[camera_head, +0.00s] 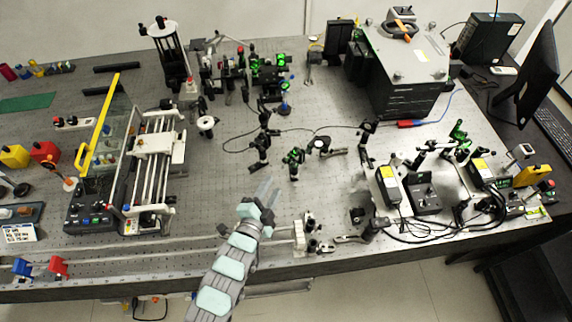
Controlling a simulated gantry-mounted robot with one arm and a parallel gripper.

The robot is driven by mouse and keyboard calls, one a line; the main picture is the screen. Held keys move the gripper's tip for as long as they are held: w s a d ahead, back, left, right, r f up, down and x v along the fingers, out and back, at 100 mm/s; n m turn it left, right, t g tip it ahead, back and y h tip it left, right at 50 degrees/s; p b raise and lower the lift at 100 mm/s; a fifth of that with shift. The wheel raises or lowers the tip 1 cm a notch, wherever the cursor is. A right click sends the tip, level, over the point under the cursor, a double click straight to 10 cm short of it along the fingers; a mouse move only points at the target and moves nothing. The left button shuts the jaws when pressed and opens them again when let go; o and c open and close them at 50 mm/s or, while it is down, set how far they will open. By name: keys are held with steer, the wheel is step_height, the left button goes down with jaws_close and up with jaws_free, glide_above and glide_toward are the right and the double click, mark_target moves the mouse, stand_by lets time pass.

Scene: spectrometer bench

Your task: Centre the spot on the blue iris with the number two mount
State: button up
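My gripper (268,188) is over the front middle of the bench, its pale fingers pointing to the back. The view is too small to show whether they are parted, and I see nothing held in them. A small blue post-mounted part (284,108), which looks like the blue iris, stands at the back middle. Green light shows on mounts just behind it (282,60). Black mounts stand ahead of my gripper, one left (262,145) and one with green light (294,158). No number is legible, so I cannot tell which is number two. The spot on the iris cannot be made out.
A rail stage (150,165) with a yellow-edged clear panel (97,125) stands at left. A large grey-topped box (405,55) stands at back right. Mounts, yellow-labelled boxes (388,185) and cables crowd the right. A black cable crosses the middle. Bare bench shows left of my gripper.

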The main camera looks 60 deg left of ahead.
mark_target(285, 162)
steer(key=x, duration=1)
steer(key=shift+w+a+p, duration=0.25)
steer(key=shift+w+p, duration=0.05)
steer(key=shift+p, duration=0.05)
steer(key=shift+c, duration=0.5)
jaws_close()
